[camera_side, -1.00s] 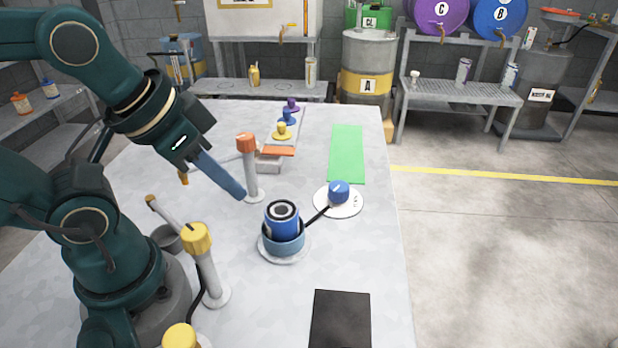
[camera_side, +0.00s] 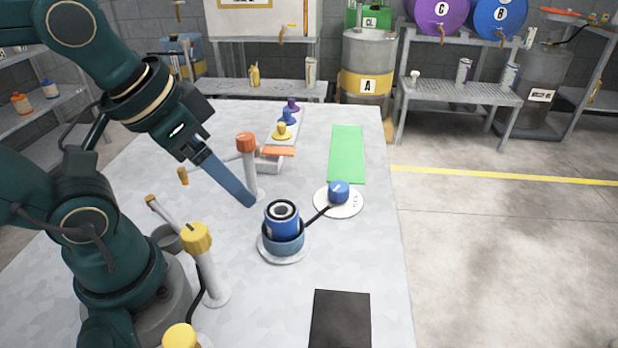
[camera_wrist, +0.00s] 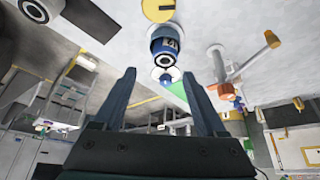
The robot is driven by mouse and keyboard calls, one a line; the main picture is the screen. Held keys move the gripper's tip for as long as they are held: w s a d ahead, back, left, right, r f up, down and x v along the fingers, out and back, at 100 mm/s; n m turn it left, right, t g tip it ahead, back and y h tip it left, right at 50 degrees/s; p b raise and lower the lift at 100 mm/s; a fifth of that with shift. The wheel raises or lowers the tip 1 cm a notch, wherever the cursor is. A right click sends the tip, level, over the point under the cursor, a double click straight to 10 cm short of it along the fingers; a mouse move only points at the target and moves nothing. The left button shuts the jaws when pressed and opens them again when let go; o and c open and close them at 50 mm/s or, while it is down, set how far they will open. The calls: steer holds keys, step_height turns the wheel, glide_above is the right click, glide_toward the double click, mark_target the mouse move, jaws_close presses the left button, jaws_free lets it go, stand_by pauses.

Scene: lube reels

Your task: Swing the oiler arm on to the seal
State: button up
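The blue reel (camera_side: 282,222), with a dark and pale ring on its top, stands upright in a round blue cup (camera_side: 284,244); which part is the seal is too small to tell. An orange-capped post (camera_side: 246,143) behind it carries a thin arm with an orange tip (camera_side: 183,176), pointing left, away from the reel. A yellow-capped post (camera_side: 197,238) also carries an arm, pointing up-left. My gripper (camera_side: 250,203) hangs tilted just up-left of the reel, in front of the orange-capped post in the picture. In the wrist view its fingers (camera_wrist: 159,73) are apart with nothing held.
A blue knob (camera_side: 339,190) sits on a white dial right of the reel, joined by a dark bar.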

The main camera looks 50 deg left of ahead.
step_height(320, 180, up, 3)
steer(key=w+a+n+g, duration=0.1)
steer(key=w, duration=0.1)
steer(key=n+g, duration=0.4)
steer(key=n, duration=0.2)
glide_above(245, 135)
step_height(245, 135, down, 2)
steer(key=shift+d+f, duration=0.1)
steer(key=shift+s+f, duration=0.1)
steer(key=shift+f, duration=2.3)
jaws_close()
steer(key=shift+r, duration=0.1)
